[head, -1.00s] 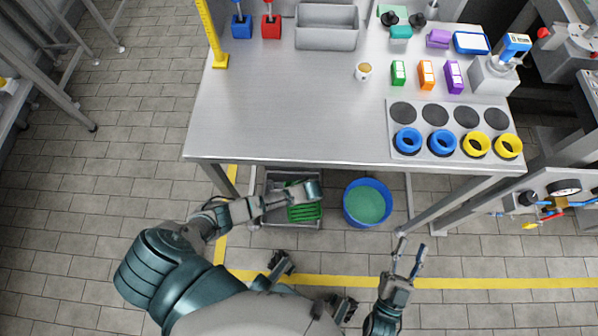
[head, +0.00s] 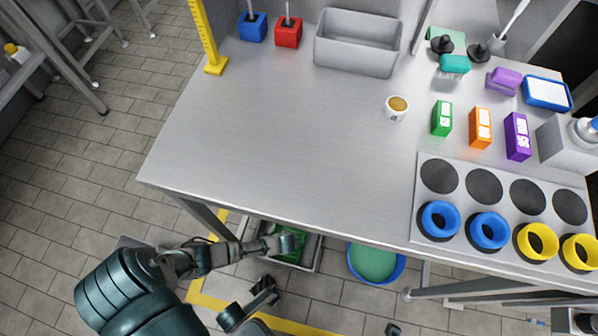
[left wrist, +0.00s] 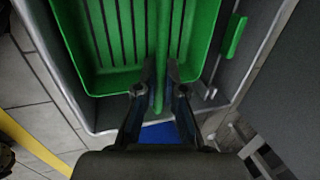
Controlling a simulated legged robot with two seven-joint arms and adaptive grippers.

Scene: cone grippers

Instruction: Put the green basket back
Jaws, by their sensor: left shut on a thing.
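The green basket (head: 290,246) sits inside a grey bin (head: 316,254) on the floor under the front of the table. In the left wrist view the basket (left wrist: 126,50) shows slotted walls and a green bar (left wrist: 160,60). My left gripper (head: 290,241) reaches down over it. In the left wrist view its two fingers (left wrist: 161,82) are closed about the green bar. Part of the basket is hidden by my arm in the head view.
The steel table (head: 270,150) overhangs the bin, with its edge close above my left forearm. A blue tub (head: 376,264) stands right of the bin. A table leg (head: 205,215) stands to the left. A cup, coloured boxes and rings are on the table.

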